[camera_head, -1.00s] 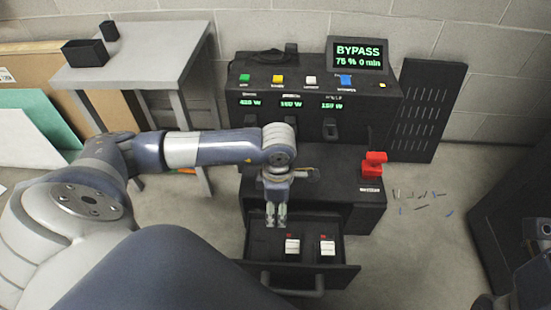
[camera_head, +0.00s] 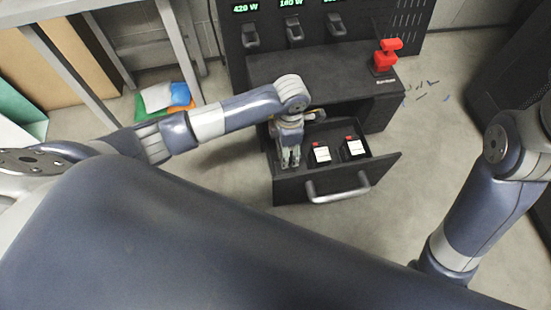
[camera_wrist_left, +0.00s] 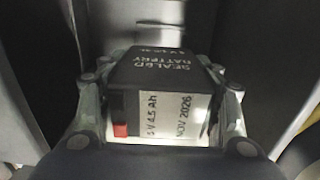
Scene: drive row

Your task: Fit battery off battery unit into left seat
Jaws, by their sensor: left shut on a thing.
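The battery (camera_wrist_left: 160,75) is a black block with a white label and a red terminal, held between the fingers of my left gripper in the left wrist view. My left gripper (camera_head: 290,162) points down over the left part of the open drawer (camera_head: 385,172) of the battery unit (camera_head: 310,72). In the head view the held battery is hidden by the gripper. The left seat is also hidden beneath it, and I cannot tell how deep the battery sits. Two other batteries (camera_head: 321,154) (camera_head: 355,148) stand in the drawer to its right. My right gripper is out of view.
A red switch handle (camera_head: 385,55) stands on the unit's top right. The drawer handle (camera_head: 337,190) juts forward. A grey table (camera_head: 95,55) stands at left, with coloured packets (camera_head: 165,97) near its legs. Small debris (camera_head: 422,92) lies on the floor at right.

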